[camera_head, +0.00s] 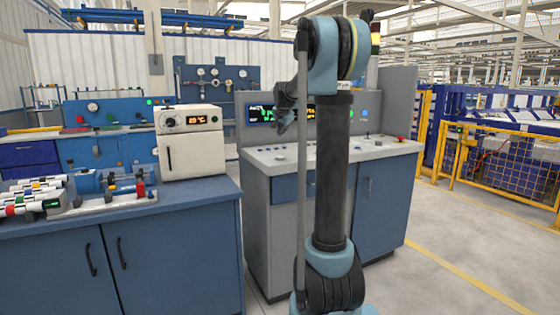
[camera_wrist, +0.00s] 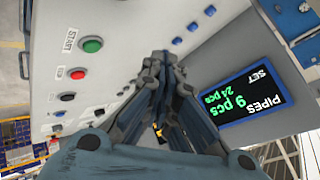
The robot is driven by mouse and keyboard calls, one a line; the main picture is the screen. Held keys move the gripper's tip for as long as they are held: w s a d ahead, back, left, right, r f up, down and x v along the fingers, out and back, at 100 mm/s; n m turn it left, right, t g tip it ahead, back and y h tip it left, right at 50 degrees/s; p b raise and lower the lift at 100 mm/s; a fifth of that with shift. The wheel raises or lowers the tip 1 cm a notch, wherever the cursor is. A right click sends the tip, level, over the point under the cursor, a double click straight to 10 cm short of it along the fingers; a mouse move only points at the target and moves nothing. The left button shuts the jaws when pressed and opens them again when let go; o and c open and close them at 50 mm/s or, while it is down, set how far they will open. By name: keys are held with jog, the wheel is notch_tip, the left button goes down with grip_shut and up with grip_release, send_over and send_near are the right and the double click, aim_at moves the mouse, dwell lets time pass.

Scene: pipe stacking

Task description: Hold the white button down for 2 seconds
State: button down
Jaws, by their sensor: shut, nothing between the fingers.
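My gripper (camera_head: 283,128) is shut and empty, pointing down over the light top of the control console (camera_head: 262,154) in the head view. In the wrist view its fingertips (camera_wrist: 160,60) meet over a bare part of the panel, and the fingers hide part of it. Whether the fingertips touch the panel is not clear.
A green button (camera_wrist: 92,44) by the START label and a red button (camera_wrist: 77,74) share that row. A lit display (camera_wrist: 240,98) stands right of the fingers. A blue workbench (camera_head: 120,210) with pipes stands left.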

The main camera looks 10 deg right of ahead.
aim_at(282, 157)
jog(key=shift+f, duration=4.35)
jog(key=shift+s+f, duration=0.1)
jog(key=shift+f, duration=0.6)
jog(key=shift+r, duration=0.2)
dwell(1.3)
jog(key=shift+r, duration=0.6)
jog(key=shift+r, duration=0.1)
jog(key=shift+r, duration=2.4)
